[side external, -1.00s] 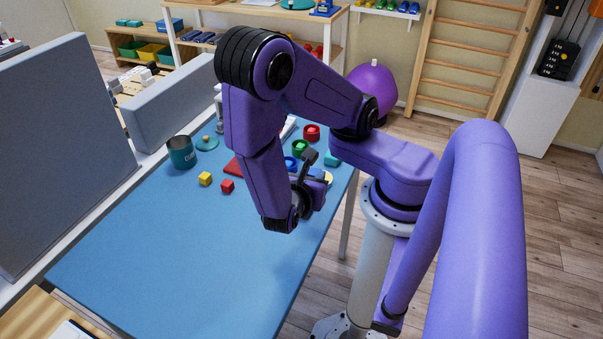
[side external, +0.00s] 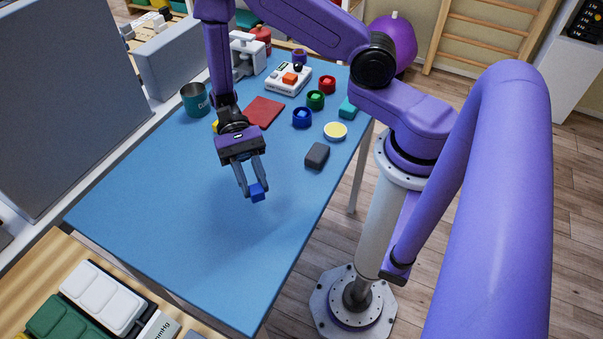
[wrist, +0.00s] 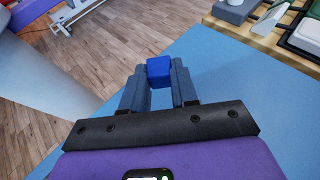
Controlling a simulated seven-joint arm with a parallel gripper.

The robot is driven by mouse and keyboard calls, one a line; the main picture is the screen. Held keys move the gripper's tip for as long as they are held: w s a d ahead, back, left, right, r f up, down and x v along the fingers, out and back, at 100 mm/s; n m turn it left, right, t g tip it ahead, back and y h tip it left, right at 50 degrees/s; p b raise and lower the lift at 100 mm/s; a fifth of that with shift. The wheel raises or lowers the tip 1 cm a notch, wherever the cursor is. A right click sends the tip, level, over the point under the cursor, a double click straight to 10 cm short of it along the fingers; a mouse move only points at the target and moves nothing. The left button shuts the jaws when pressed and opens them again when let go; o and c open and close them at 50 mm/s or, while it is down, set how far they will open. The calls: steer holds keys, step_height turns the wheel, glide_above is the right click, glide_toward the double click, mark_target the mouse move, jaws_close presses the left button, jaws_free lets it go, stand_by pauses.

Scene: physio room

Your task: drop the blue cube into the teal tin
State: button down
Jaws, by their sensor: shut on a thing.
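The blue cube (side external: 258,192) is between the fingertips of my gripper (side external: 250,187), which is shut on it. In the wrist view the cube (wrist: 158,71) shows at the ends of the two fingers (wrist: 158,88). The gripper points down and holds the cube over the bare blue table top; the height of the gap is hard to tell. The teal tin (side external: 194,103) stands upright with its open mouth up, near the far left edge of the table, behind and left of my gripper. Its inside is mostly hidden.
A yellow block (side external: 216,126) is partly hidden behind my gripper. The table's near part (side external: 190,250) is clear.

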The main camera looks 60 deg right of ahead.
steer(key=w+d+r+m+t+y, duration=0.25)
steer(key=w+m+t, duration=0.35)
steer(key=w, duration=0.4)
steer(key=w+d+r+m+t+y, duration=0.1)
steer(key=w+d+m+t+y, duration=0.15)
steer(key=w+m+t, duration=0.65)
steer(key=w+d+r+m+t+h, duration=0.35)
steer(key=w+d, duration=0.45)
steer(key=d, duration=0.3)
steer(key=w+d+r+m+t+h, duration=0.2)
steer(key=w+d+m+t+h, duration=0.25)
steer(key=w+d, duration=0.4)
step_height(320, 180, down, 6)
steer(key=s+d+g, duration=0.1)
steer(key=shift+s+d+n, duration=0.25)
steer(key=shift+s+n, duration=0.05)
steer(key=shift+n, duration=0.1)
steer(key=shift+r, duration=0.1)
steer(key=c, duration=0.8)
jaws_free()
